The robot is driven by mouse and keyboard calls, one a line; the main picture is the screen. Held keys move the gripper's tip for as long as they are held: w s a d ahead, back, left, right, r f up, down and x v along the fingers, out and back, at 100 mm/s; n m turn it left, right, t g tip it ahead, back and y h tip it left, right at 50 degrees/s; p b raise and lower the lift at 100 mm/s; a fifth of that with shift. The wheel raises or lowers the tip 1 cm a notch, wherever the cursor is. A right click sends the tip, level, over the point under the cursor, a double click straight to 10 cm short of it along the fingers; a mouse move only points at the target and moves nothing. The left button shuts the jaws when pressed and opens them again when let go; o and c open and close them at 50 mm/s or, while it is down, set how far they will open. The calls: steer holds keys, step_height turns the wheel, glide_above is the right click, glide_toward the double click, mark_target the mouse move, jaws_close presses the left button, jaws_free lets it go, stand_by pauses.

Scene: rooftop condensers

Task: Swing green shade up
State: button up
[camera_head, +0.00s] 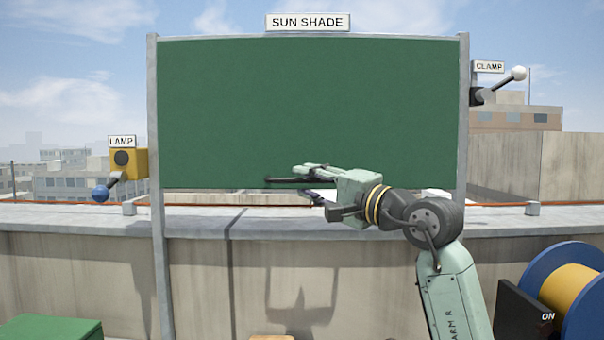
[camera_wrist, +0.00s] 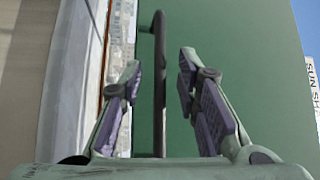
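The green shade (camera_head: 310,110) hangs as a flat upright panel between two grey posts, under a SUN SHADE sign (camera_head: 307,22). It also fills much of the wrist view (camera_wrist: 230,50). A dark bar handle (camera_head: 285,180) runs along its lower edge. In the wrist view the handle (camera_wrist: 159,85) stands between my two fingers, with a gap on each side. My gripper (camera_head: 305,181) is open at the shade's lower edge. Its fingers, with purple pads, also show in the wrist view (camera_wrist: 161,68). Part of the handle is hidden behind my gripper in the head view.
A yellow LAMP box (camera_head: 140,163) with a blue-knobbed lever is at the left post. A CLAMP lever (camera_head: 495,88) with a white knob is at the right post. A parapet (camera_head: 215,222) runs behind. A blue and yellow reel (camera_head: 565,290) and a green box (camera_head: 50,328) stand low in front.

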steer(key=shift+x, duration=1.15)
steer(key=shift+c, duration=0.6)
jaws_close()
